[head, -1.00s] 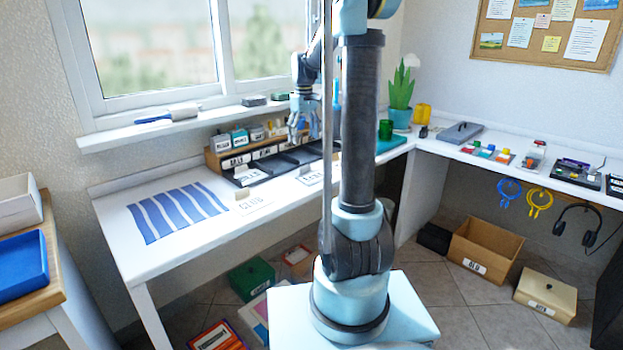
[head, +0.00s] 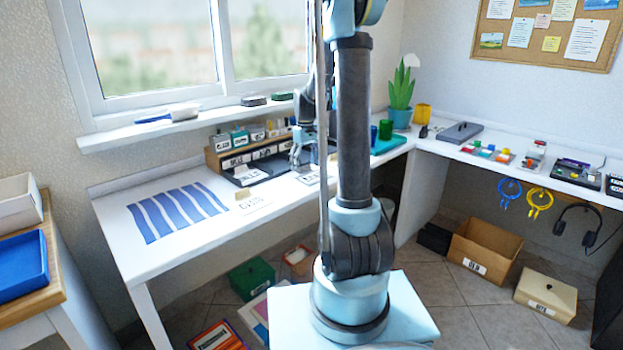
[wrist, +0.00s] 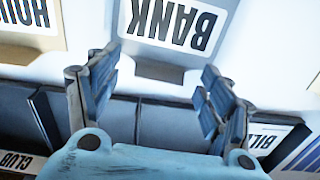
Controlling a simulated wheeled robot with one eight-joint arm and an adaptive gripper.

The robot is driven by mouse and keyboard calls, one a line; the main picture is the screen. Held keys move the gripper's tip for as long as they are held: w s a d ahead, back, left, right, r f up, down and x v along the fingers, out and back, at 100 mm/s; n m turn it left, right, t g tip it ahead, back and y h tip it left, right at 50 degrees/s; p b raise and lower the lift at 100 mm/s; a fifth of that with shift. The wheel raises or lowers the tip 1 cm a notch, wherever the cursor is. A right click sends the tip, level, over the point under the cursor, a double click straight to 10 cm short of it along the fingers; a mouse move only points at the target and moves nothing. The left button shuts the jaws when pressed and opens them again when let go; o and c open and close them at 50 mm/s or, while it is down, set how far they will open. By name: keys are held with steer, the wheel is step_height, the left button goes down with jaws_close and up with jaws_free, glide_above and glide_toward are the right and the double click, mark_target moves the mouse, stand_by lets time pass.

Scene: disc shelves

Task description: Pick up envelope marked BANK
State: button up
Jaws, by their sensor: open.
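In the head view my gripper (head: 303,165) is low over the white desk, just in front of the dark sorter, partly behind my arm. A white envelope (head: 309,179) lies right below it.
An envelope marked HOU... (wrist: 30,20) lies at left in the wrist view. A dark sorter (wrist: 125,118) with labels CLUB and BILL spans the lower part. An envelope marked CLUB (head: 262,206) lies left of my gripper on the desk. A striped blue mat (head: 178,212) is further left.

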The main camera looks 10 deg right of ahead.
steer(key=shift+f, duration=0.65)
steer(key=c, duration=0.8)
